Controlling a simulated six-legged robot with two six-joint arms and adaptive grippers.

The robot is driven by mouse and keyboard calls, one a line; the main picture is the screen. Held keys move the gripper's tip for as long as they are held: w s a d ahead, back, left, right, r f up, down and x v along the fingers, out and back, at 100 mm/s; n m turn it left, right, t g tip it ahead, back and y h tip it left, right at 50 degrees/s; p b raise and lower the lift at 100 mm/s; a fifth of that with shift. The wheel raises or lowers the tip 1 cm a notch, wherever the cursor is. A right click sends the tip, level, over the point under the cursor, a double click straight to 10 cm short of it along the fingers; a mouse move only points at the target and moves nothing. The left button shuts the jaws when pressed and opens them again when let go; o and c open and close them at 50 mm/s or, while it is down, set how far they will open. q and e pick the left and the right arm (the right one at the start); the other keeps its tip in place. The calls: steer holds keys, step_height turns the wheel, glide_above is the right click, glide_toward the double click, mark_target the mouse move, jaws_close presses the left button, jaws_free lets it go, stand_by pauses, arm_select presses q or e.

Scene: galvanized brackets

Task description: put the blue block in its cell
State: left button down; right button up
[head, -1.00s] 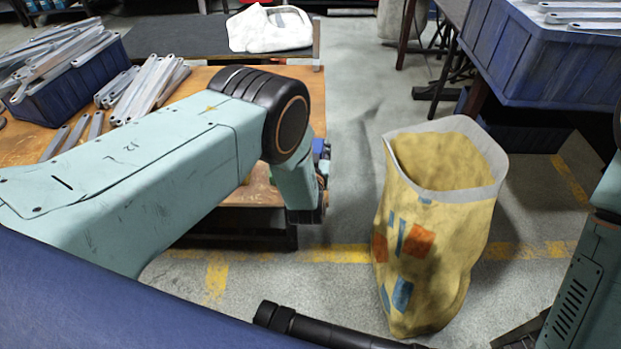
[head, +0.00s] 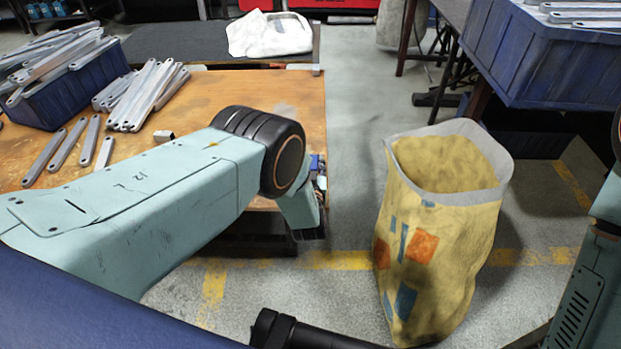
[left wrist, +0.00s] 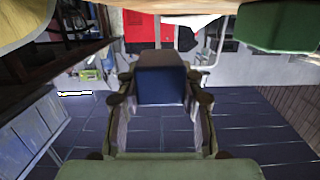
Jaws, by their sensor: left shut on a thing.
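The blue block (left wrist: 161,82) is between the two fingers of my left gripper (left wrist: 160,92) in the left wrist view, and the gripper is shut on it. In the head view my left arm comes in from the left and bends down at the table's right edge. A small patch of blue (head: 315,163) shows behind the wrist; most of the left gripper is hidden there. I cannot make out a cell for the block in either view. My right gripper is not in view.
The wooden table (head: 290,92) holds loose metal brackets (head: 150,95) and a blue bin (head: 70,95) of brackets. A yellow bag (head: 440,240) stands on the floor at right. Another blue bin (head: 560,60) is at upper right. A green thing (left wrist: 280,25) shows in the left wrist view.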

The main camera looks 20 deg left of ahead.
arm_select(q)
step_height(320, 180, down, 4)
steer(key=shift+f+b, duration=0.2)
steer(key=shift+b, duration=1)
steer(key=shift+r, duration=0.15)
steer(key=c, duration=1.3)
jaws_free()
steer(key=shift+f, duration=0.2)
steer(key=o, duration=0.5)
steer(key=shift+c, duration=0.2)
